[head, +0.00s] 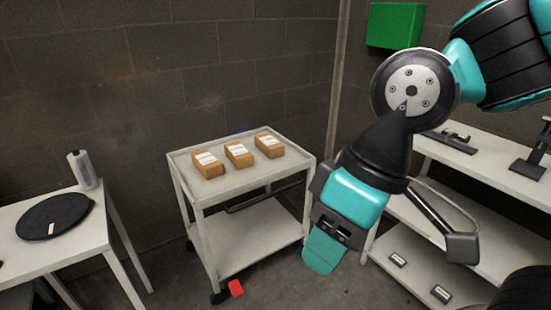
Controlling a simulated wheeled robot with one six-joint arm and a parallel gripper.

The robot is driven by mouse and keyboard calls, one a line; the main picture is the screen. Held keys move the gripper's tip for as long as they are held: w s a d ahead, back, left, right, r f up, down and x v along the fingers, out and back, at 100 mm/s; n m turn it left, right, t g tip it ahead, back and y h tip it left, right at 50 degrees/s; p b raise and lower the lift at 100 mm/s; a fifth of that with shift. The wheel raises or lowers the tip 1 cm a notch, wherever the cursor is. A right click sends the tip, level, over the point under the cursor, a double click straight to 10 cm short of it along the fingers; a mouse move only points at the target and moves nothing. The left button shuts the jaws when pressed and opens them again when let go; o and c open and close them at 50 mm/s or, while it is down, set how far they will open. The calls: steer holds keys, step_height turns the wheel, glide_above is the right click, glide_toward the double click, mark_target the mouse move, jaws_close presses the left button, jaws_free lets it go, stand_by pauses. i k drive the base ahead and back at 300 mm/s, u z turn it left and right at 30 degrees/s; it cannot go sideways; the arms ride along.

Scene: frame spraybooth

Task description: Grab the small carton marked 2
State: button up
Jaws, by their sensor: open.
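Three small brown cartons stand in a row on the top shelf of a white cart: a left carton (208,165), a middle carton (239,154) and a right carton (269,145). Each has a white label on top. The print is too small to read, so I cannot tell which is marked 2. My gripper (393,250) is in front and to the right of the cart, pointing down, open, with nothing visible between its fingers. It is apart from the cartons in the picture.
The white cart (245,182) has a raised rim and an empty-looking lower shelf. A white table (90,235) at left holds a black disc (55,216) and a grey bottle (82,170). White shelving (480,182) stands at right. A red block (236,288) lies by the cart's wheel.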

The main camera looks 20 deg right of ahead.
mark_target(272, 148)
steer(key=z, duration=0.75)
steer(key=i, duration=1.15)
steer(key=u, duration=0.4)
steer(key=i, duration=0.6)
steer(key=u, duration=1)
steer(key=i, duration=0.3)
steer(key=u, duration=0.3)
